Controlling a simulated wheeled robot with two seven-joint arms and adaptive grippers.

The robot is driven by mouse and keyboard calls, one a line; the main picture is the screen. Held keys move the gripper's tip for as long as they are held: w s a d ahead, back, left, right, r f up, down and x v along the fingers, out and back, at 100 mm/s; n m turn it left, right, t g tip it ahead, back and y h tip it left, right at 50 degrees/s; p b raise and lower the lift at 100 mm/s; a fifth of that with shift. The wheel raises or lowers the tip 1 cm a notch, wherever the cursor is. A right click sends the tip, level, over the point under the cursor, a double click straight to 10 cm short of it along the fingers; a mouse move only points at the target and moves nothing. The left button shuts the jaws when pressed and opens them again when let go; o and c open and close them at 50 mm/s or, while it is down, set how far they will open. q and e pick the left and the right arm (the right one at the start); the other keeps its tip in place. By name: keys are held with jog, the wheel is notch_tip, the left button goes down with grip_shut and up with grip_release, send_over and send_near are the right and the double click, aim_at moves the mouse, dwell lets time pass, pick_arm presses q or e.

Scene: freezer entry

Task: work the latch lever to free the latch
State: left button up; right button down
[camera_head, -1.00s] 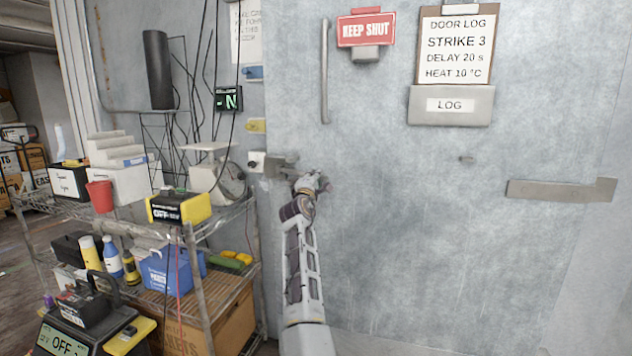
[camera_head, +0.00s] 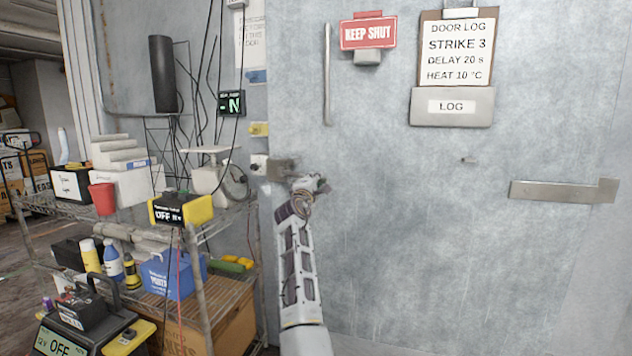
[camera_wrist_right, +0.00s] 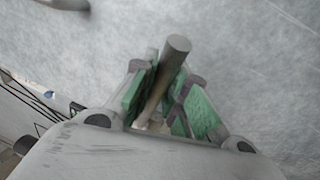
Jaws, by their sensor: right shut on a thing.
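The grey latch body (camera_head: 281,168) is mounted near the left edge of the pale metal door (camera_head: 420,250). My right gripper (camera_head: 312,184) is just right of the latch body, at the end of my raised right arm. In the right wrist view, the right gripper's green-padded fingers (camera_wrist_right: 166,100) are shut on the round grey latch lever (camera_wrist_right: 175,50). The lever's rounded end sticks out beyond the fingers. In the head view my gripper hides most of the lever. Whether the latch is free cannot be told. My left gripper is not in view.
A wire shelf (camera_head: 200,285) with boxes, bottles and a yellow-black device (camera_head: 180,208) stands close left of my arm. A vertical bar (camera_head: 327,75), a red sign (camera_head: 368,32), a door log (camera_head: 456,50) and a horizontal plate (camera_head: 563,190) are on the door.

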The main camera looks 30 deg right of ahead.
jog(key=shift+a+f, duration=0.1)
jog(key=shift+f, duration=0.15)
jog(key=c, duration=1.4)
grip_release()
jog(key=shift+w, duration=0.15)
jog(key=shift+r, duration=5.15)
